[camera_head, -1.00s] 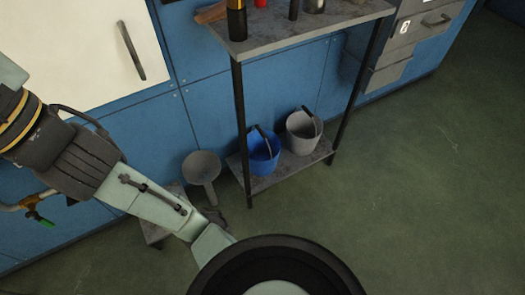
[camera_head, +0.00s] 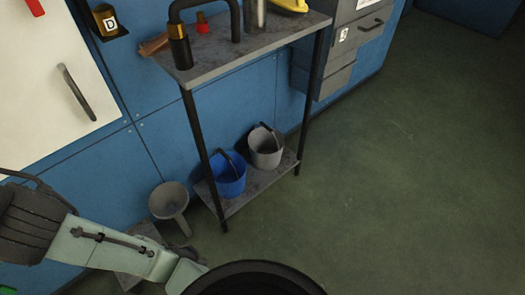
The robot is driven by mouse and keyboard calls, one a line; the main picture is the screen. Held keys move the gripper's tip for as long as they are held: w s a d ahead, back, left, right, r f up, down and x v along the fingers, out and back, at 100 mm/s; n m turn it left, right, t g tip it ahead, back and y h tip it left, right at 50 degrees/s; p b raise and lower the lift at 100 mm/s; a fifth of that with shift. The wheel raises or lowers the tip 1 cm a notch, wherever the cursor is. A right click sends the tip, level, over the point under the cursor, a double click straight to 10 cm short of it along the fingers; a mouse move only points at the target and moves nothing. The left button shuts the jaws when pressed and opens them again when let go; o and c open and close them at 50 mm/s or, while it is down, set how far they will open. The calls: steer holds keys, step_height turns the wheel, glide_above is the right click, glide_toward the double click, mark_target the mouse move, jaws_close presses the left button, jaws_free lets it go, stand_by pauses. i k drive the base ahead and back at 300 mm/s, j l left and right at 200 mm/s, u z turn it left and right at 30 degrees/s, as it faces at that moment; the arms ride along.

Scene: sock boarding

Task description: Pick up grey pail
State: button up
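The grey pail (camera_head: 265,152) stands upright on the lower shelf of a metal rack, with a dark handle over its top. A blue pail (camera_head: 229,181) stands close beside it, to the left and nearer. My arm comes in at the lower left, and a large dark round part of my own body fills the bottom middle. My gripper's fingers do not show in this view.
The rack's lower shelf (camera_head: 244,201) sits low between thin dark legs. The upper shelf (camera_head: 245,50) carries a black pipe, bottles and a yellow object. A grey funnel-shaped object (camera_head: 170,200) stands left of the rack. Green floor (camera_head: 400,190) to the right is clear.

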mark_target(266, 143)
steer(key=l+u, duration=0.2)
steer(key=u, duration=0.2)
steer(key=i+l+u, duration=0.1)
steer(key=l+u, duration=0.45)
steer(key=u, duration=0.25)
steer(key=l+u, duration=0.15)
steer(key=l, duration=0.25)
steer(key=k+l+u, duration=0.15)
steer(key=l, duration=0.2)
steer(key=l+u, duration=0.15)
steer(key=l, duration=0.25)
steer(key=k+l, duration=0.1)
steer(key=l, duration=0.3)
steer(key=k+l+u, duration=0.1)
steer(key=l, duration=0.3)
steer(key=k+l, duration=0.15)
steer(key=l, duration=0.8)
steer(key=k+l+u, duration=0.1)
steer(key=l, duration=0.5)
steer(key=i+l, duration=0.2)
